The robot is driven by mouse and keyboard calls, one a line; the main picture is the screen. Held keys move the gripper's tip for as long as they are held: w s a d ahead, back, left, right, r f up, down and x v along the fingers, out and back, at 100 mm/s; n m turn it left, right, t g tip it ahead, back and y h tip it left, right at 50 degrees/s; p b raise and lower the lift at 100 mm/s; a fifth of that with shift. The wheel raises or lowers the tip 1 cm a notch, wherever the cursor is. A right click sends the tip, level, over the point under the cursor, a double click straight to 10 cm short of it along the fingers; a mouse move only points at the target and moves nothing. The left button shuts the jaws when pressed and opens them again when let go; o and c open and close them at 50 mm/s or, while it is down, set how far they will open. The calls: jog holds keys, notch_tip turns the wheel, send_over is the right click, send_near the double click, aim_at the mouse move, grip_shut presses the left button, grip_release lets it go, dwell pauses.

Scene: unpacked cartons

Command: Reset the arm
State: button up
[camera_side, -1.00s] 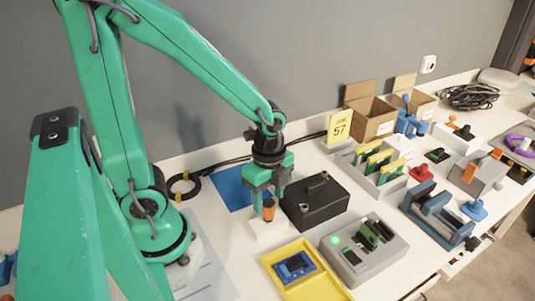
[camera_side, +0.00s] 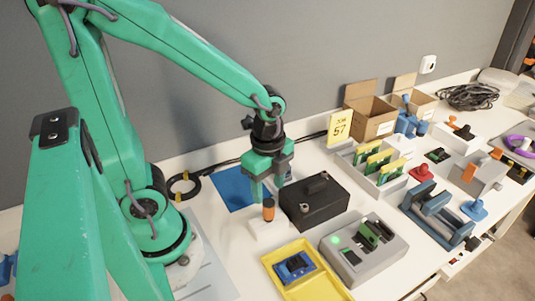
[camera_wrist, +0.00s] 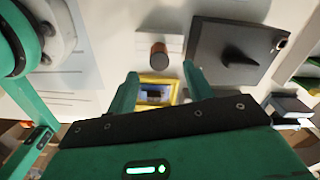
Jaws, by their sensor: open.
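My gripper (camera_side: 268,182) is open and empty, raised above the bench between the blue mat and a black box. Its two green fingers also show in the wrist view (camera_wrist: 160,80), apart with nothing between them. An orange-topped peg (camera_side: 268,209) stands upright in a white block (camera_side: 266,231) just below the gripper. The peg shows in the wrist view (camera_wrist: 159,54) ahead of the fingertips. My gripper looks clear of it.
A black box (camera_side: 315,205) with a handle stands right of the peg. A yellow tray (camera_side: 279,259) holds a blue board, and a grey fixture (camera_side: 364,252) with a green light stands beside it. A blue mat (camera_side: 231,190) lies behind. Racks, cartons (camera_side: 373,118) and a 57 sign (camera_side: 339,129) are further right.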

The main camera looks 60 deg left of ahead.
notch_tip(320, 180, up, 13)
jog(key=s+a+n+t, duration=0.2)
jog(key=n+t, duration=0.3)
jog(key=n, duration=0.9)
jog(key=shift+s+a+n, duration=0.3)
jog(key=shift+s+a, duration=0.05)
jog(key=shift+a, duration=0.1)
